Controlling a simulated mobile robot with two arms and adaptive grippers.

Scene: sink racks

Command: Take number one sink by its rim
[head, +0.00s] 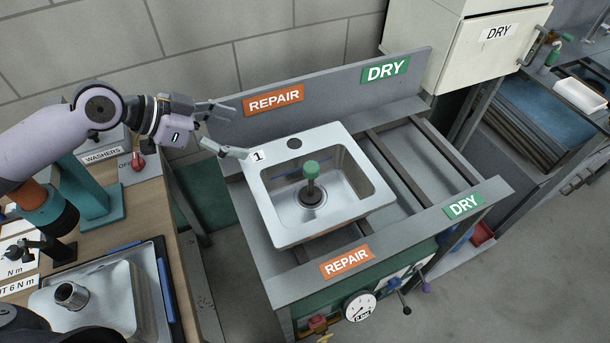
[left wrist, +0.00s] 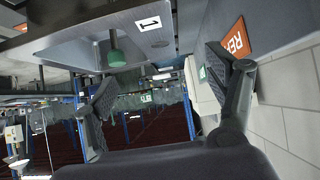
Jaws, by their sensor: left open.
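The number one sink (head: 270,205) is a steel basin with a flat rim, lying in the rack on the side marked REPAIR. Its "1" label (head: 257,156) is on the rim's back left corner and also shows in the left wrist view (left wrist: 149,24). A green-topped plug (head: 311,170) stands upright in the bowl. My left gripper (head: 240,130) is open and empty at that corner, fingers pointing right. Its lower fingertip appears beside the label; I cannot tell whether it touches the rim. In the left wrist view the open fingers (left wrist: 158,75) have the sink beyond them. My right gripper is not visible.
The rack's back board (head: 335,88) rises behind the sink, close to my upper finger. The rack's DRY side (head: 425,165) has bare rails. A white DRY cabinet (head: 485,50) stands at the back right. Another sink (head: 115,290) lies on the wooden bench at the left.

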